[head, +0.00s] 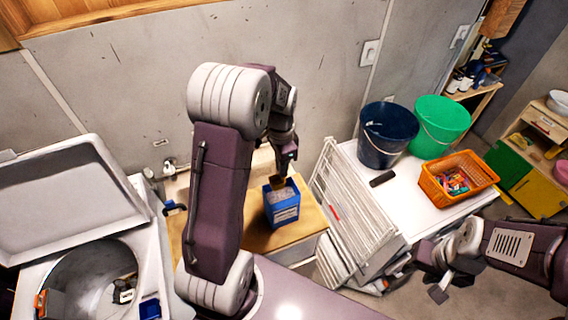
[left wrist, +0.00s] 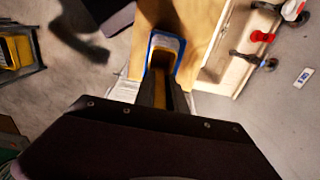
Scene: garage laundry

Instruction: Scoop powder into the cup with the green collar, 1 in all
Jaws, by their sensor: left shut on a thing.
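A blue box (head: 282,214) with pale powder inside stands on the wooden counter, and its blue rim also shows in the left wrist view (left wrist: 152,42). My left gripper (head: 284,164) is above the box, pointing down, shut on a yellow-brown scoop (head: 277,182). The scoop's lower end is at the box's opening; how deep it reaches and whether it holds powder are hidden. In the left wrist view my left fingers (left wrist: 166,95) line up with the box. My right gripper (head: 438,286) is low at the right, away from the box; its jaws are unclear. I cannot make out a cup with a green collar.
An open top-loading washer (head: 72,235) stands left of the counter (head: 258,240). A white drying rack (head: 350,215) is to the right. Beyond it, a white top holds a navy bucket (head: 387,135), a green bucket (head: 438,126) and an orange basket (head: 432,188).

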